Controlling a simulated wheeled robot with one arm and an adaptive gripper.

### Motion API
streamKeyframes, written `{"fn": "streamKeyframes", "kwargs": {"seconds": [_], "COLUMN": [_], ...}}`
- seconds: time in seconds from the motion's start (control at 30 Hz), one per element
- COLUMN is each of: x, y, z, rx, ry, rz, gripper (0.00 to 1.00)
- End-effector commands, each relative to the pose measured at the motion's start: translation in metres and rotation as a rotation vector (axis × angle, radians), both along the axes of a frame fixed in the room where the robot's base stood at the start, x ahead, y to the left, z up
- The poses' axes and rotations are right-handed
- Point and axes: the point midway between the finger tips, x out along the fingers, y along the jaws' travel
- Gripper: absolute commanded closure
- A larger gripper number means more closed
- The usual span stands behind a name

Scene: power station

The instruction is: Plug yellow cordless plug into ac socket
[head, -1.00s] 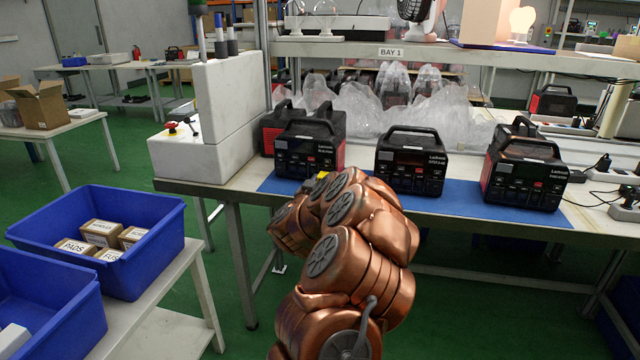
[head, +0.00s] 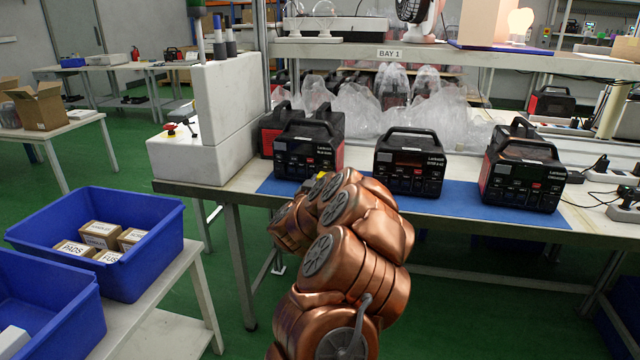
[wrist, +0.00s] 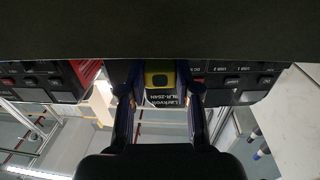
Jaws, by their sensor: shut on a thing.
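The yellow cordless plug (wrist: 158,80) sits between the two fingers of my gripper (wrist: 160,92) in the wrist view. The fingers are shut on it. A small bit of its yellow also shows above my arm in the head view (head: 322,176). My gripper is mostly hidden behind my arm there, in front of the left black power station (head: 308,150). That station's dark front fills much of the wrist view (wrist: 235,82), with its label behind the plug. The AC socket cannot be made out, and I cannot tell whether the plug touches the station.
A middle power station (head: 410,165) and a right one (head: 522,170) stand on the blue mat (head: 462,203). A white block-shaped unit (head: 222,120) stands left of the stations. Clear plastic bags (head: 365,115) lie behind. Blue bins (head: 150,235) stand at the lower left.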

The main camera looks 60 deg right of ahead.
Motion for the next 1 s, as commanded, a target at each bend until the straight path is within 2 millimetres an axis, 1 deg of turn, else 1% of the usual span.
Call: {"fn": "streamKeyframes", "kwargs": {"seconds": [0.07,0.1,0.3,0.37,0.73,0.87,1.0], "x": [0.000,0.000,0.000,0.000,0.000,-0.002,-0.006], "y": [-0.001,-0.001,-0.001,-0.001,0.002,0.010,0.025], "z": [0.000,0.000,0.000,0.000,-0.001,-0.001,-0.001], "rx": [0.000,0.000,0.000,0.000,0.001,0.003,0.001], "ry": [0.000,0.000,0.000,0.000,0.000,0.001,0.001], "rz": [0.000,0.000,0.000,0.000,0.001,0.004,0.003], "gripper": [1.00,0.65,0.44,0.38,0.38,0.38,0.38]}}
